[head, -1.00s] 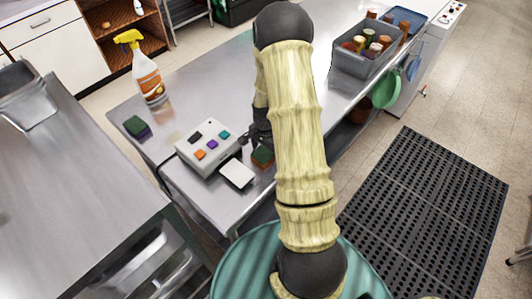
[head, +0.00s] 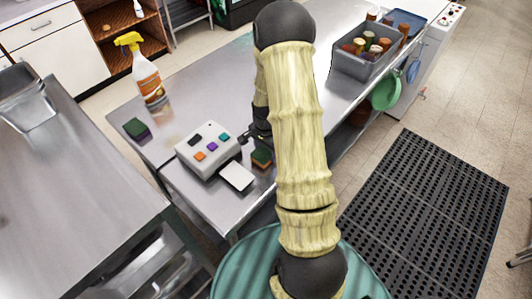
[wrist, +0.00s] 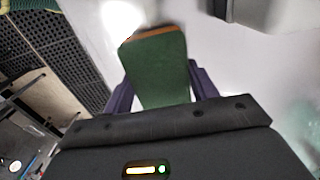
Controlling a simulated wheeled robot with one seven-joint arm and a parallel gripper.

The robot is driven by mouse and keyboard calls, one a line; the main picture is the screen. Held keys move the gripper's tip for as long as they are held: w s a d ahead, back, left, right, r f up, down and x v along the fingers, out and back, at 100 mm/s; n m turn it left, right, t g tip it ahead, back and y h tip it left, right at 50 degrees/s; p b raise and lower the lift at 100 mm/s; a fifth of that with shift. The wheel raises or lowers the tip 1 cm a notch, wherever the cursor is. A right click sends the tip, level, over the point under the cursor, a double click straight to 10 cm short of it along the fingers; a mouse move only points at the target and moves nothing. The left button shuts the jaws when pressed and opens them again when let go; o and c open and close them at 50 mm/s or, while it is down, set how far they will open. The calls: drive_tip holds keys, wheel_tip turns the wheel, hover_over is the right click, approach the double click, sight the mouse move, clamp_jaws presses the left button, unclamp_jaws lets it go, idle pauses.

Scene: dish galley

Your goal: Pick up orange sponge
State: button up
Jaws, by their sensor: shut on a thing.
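The orange sponge (head: 262,158) has a green top layer and an orange layer beneath. In the head view it is near the counter's front edge, right of the button box; I cannot tell whether it touches the counter. My gripper (head: 250,138) is partly hidden behind my arm there. In the wrist view the sponge's green face (wrist: 160,68) fills the space between the two purple fingers of my gripper (wrist: 161,88), with an orange strip at its far edge. The gripper is shut on this sponge.
A grey box with coloured buttons (head: 207,148) and a white pad (head: 237,176) stand close left of the sponge. A green-and-purple sponge (head: 136,129) and a spray bottle (head: 147,75) are farther left. A grey bin of jars (head: 365,60) stands at the back right.

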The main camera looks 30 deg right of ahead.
sight(265, 151)
wheel_tip(265, 151, up, 9)
drive_tip(key=shift+f+b, duration=0.1)
drive_tip(key=shift+b, duration=0.55)
drive_tip(key=o, duration=0.4)
drive_tip(key=shift+c, duration=1.3)
